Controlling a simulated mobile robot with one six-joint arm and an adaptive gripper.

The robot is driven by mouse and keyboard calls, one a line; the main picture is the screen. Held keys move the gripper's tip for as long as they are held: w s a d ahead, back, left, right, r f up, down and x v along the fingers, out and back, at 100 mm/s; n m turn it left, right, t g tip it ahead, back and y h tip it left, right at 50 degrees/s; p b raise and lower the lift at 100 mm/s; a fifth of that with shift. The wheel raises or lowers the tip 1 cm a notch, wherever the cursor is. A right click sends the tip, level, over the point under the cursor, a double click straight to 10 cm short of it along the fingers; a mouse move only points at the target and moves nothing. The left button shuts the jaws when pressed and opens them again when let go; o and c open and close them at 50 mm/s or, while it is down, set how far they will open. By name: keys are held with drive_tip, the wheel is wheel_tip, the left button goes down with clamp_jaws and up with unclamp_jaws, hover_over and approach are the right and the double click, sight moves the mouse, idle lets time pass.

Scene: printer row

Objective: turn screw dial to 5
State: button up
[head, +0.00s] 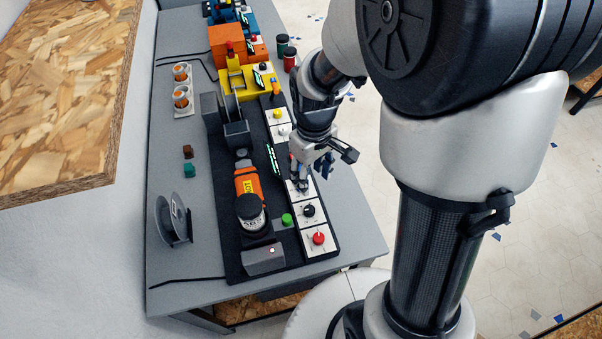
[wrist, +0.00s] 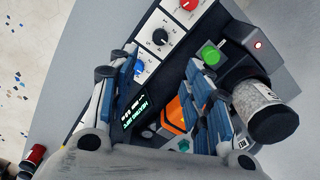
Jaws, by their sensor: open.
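My gripper (head: 302,182) is open, pointing down over the white control panels along the right edge of the machine row. In the wrist view its two blue-padded fingers (wrist: 163,60) stand apart with nothing between their pads. A blue knob (wrist: 139,68) on a white panel shows beside the left fingertip; whether they touch I cannot tell. A black dial (wrist: 160,38) with a white pointer and small numbers around it sits on the adjacent panel, and in the head view (head: 308,210) just in front of my gripper. Which one is the screw dial, and its setting, I cannot read.
A red knob (head: 318,238) is at the row's near end. A green button (head: 287,219), an orange machine part (head: 247,181) and a lit display (wrist: 134,112) stand close by. A spool (head: 172,218) stands on the grey table (head: 190,290). Floor to the right is open.

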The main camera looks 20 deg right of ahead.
sight(310, 209)
wheel_tip(310, 209, down, 16)
drive_tip(key=b, duration=0.4)
drive_tip(key=shift+r, duration=0.1)
drive_tip(key=shift+c, duration=0.5)
clamp_jaws()
